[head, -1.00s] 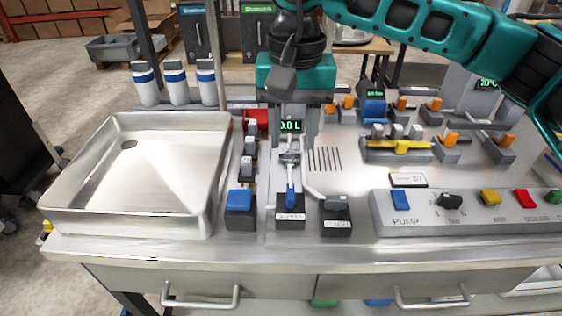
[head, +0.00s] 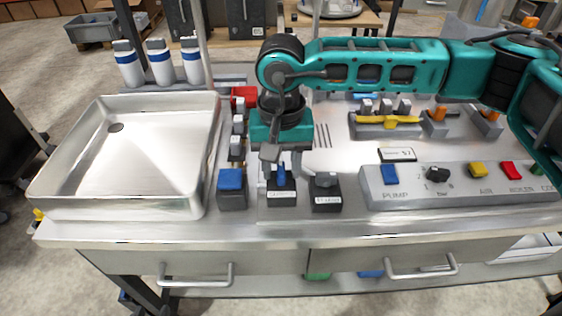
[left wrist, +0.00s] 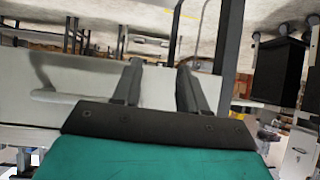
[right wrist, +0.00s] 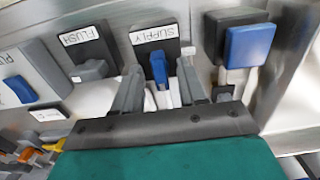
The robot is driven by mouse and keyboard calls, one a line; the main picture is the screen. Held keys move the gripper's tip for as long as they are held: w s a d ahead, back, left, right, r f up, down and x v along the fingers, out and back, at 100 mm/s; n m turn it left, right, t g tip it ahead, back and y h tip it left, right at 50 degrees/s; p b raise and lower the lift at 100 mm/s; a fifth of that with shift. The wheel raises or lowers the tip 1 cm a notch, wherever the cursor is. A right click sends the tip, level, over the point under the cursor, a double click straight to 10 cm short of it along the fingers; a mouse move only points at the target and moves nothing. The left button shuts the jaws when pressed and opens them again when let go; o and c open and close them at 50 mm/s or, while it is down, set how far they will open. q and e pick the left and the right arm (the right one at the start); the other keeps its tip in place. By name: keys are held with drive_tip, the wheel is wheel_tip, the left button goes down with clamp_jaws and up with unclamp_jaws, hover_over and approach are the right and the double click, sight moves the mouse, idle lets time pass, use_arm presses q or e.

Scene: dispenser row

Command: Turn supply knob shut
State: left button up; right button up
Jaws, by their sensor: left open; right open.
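The supply knob (head: 281,175) is a blue lever on a dark block labelled SUPPLY at the bench front. It also shows in the right wrist view (right wrist: 158,66), pointing in line with my fingers. My right gripper (right wrist: 160,78) is open, its fingers on either side of the blue lever with gaps visible. In the head view the right gripper (head: 274,158) comes down just behind the knob and partly covers it. Whether a finger touches the lever I cannot tell. My left gripper (left wrist: 158,75) is open and empty, away from the bench controls; it is outside the head view.
The grey flush knob (head: 326,180) stands close to the right of the supply block, and a blue square button (head: 231,179) close to its left. A control panel (head: 450,199) lies farther right. A metal sink tray (head: 66,207) fills the left side.

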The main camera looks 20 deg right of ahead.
drive_tip(key=shift+f, duration=0.1)
clamp_jaws()
idle(0.3)
